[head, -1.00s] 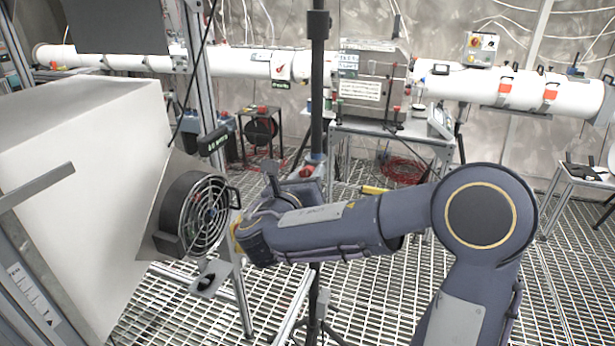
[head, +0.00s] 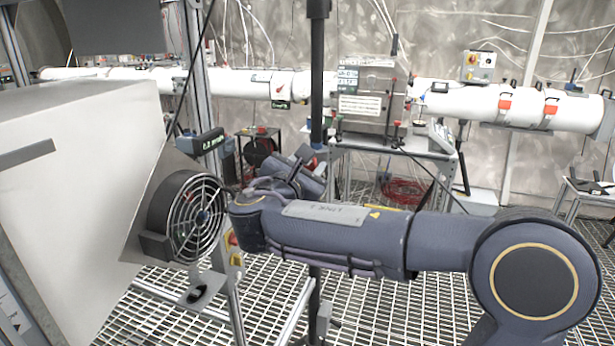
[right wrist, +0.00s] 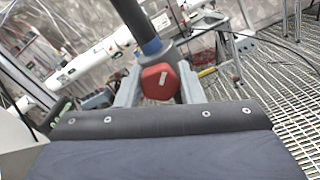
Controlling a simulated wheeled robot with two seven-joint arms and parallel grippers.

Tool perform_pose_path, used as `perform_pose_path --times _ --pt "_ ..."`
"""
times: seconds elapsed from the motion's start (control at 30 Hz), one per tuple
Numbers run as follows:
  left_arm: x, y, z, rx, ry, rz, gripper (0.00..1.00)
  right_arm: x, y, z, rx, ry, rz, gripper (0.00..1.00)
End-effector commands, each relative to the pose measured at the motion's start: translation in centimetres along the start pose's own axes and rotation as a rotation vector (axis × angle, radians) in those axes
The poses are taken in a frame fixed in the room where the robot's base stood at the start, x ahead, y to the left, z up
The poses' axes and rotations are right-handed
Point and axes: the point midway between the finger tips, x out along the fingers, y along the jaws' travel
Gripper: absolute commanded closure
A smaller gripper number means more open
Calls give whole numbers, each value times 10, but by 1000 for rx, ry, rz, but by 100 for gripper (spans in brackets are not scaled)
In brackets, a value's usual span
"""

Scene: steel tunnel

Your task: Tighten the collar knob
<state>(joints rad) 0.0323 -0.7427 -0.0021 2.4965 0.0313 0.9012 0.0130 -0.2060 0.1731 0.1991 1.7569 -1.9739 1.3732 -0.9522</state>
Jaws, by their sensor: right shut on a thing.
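The collar knob (right wrist: 162,82) is red and faceted, with a small pale mark on its face. It sits beside a blue collar (right wrist: 151,47) on a dark upright pole (right wrist: 128,14). The pole (head: 318,80) also shows in the head view, with the blue collar (head: 316,134) partway down. My right gripper (right wrist: 158,78) has one pale finger on each side of the knob and is shut on it. In the head view my right arm comes in from the right and its wrist bends back toward the pole; the fingers are not clear there. My left gripper is not in view.
A large white box (head: 80,190) with a round caged fan (head: 196,218) stands at the left. A long white tube (head: 225,84) runs across the back. A steel table (head: 395,150) stands behind the pole. Grated floor (head: 390,315) is open in front.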

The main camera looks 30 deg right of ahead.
Motion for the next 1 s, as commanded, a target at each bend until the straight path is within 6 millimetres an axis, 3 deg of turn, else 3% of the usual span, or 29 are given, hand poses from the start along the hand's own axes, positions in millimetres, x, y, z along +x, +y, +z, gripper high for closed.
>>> perform_pose_path --times 0.23,0.77,0.8,0.93,1.0 --pt "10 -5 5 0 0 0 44 0 -1 -1 87 0 -1 88" --pt "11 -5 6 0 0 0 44 0 0 0 109 0 -1 88" --pt "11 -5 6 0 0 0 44 0 0 0 109 0 -1 63" --pt "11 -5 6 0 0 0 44 0 0 0 109 0 -1 46" --pt "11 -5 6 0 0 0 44 0 0 0 109 0 -1 44"
